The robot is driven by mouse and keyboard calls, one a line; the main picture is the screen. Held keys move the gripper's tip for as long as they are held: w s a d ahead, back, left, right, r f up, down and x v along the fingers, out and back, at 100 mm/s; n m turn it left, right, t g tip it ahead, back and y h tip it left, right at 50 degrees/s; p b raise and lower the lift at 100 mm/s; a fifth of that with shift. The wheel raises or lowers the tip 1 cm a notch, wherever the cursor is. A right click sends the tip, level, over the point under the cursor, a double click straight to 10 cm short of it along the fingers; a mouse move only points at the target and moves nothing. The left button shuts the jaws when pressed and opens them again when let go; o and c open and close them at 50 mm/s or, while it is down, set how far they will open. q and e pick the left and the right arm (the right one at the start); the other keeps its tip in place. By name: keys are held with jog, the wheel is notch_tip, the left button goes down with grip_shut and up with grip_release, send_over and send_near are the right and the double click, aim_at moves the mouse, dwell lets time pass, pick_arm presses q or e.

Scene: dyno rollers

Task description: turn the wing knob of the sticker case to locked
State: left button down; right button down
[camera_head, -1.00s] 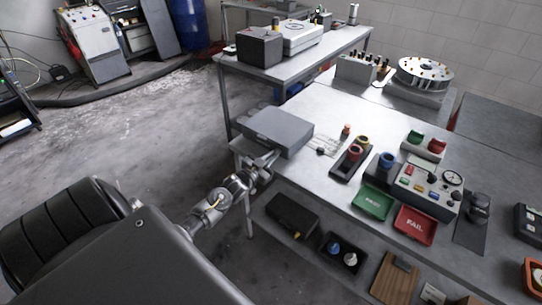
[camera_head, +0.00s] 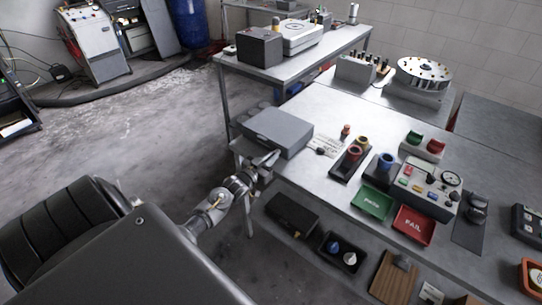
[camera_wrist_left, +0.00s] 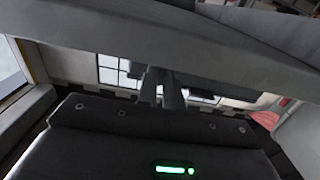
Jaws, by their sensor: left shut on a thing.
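The sticker case appears to be the grey flat box (camera_head: 277,132) at the near left corner of the table in the head view. Its wing knob cannot be made out in either view. My left gripper (camera_head: 268,160) is at the front side of the case, just below its top edge. In the left wrist view its two dark fingers (camera_wrist_left: 162,88) are close together under a broad grey surface. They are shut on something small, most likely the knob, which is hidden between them. My right gripper is not in view.
On the table stand a green tray (camera_head: 372,201), a red tray (camera_head: 415,224), a holder with coloured rings (camera_head: 351,161) and a control box with a gauge (camera_head: 428,188). A shelf below holds a black box (camera_head: 292,213). Open floor lies to the left.

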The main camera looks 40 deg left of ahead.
pick_arm(q)
jog(key=c, duration=1.8)
grip_release()
jog(key=shift+s, duration=0.1)
jog(key=s+b, duration=0.1)
jog(key=s, duration=0.9)
jog(key=shift+s+d+b, duration=0.15)
jog(key=shift+s+b, duration=0.15)
jog(key=shift+s, duration=0.05)
